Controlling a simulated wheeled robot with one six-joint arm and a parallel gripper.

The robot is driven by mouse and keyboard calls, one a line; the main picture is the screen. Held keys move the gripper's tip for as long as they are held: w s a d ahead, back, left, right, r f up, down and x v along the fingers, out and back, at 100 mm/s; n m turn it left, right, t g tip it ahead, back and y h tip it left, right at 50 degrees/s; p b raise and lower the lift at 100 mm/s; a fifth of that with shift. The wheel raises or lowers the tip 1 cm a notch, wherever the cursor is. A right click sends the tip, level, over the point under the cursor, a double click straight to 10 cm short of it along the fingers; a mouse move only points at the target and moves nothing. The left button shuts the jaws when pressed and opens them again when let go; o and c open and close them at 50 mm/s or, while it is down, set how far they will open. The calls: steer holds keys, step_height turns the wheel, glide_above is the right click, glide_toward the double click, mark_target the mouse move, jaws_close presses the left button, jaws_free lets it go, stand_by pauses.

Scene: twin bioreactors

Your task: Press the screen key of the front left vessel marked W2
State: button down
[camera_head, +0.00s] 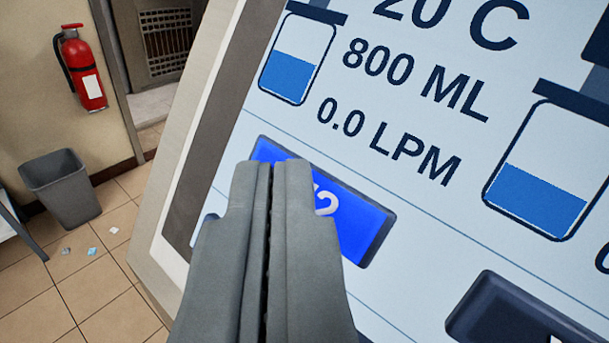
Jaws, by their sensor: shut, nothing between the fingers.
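A tilted, light-blue touch screen (400,215) fills the middle and right of the view. A bright blue key (368,225) lies on it, with a white label mostly hidden behind my gripper, so I cannot read it in full. My gripper (264,168) is shut and empty. Its fingertips overlap the left part of the blue key; I cannot tell whether they touch it. Above the key the screen reads "20 C", "800 ML" and "0.0 LPM", beside a vessel icon (297,60) half filled with blue. No W2 marking is readable.
A dark key (520,315) and a second vessel icon (548,170) show at the right of the screen. The pale screen housing (160,230) edges the left. Beyond are a red extinguisher (82,70), a grey bin (62,185) and tiled floor with small scraps.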

steer(key=shift+s, duration=0.1)
stand_by(0.3)
steer(key=shift+s+a+r, duration=0.4)
steer(key=shift+s, duration=0.05)
steer(key=shift+s+r, duration=0.1)
steer(key=shift+s+a+r, duration=0.6)
steer(key=shift+s+a, duration=0.05)
steer(key=shift+s, duration=0.2)
steer(key=shift+s+a+r, duration=0.6)
steer(key=shift+s, duration=0.2)
steer(key=shift+s, duration=0.1)
steer(key=s+f+m+h, duration=0.1)
steer(key=s+f, duration=0.3)
steer(key=s, duration=0.9)
steer(key=s+f, duration=0.5)
steer(key=s, duration=0.8)
steer(key=s+f+m, duration=0.1)
steer(key=s+f, duration=2.2)
steer(key=f, duration=0.1)
steer(key=shift+s+d+f+t, duration=0.2)
steer(key=shift+s+t, duration=0.05)
steer(key=shift+t, duration=0.05)
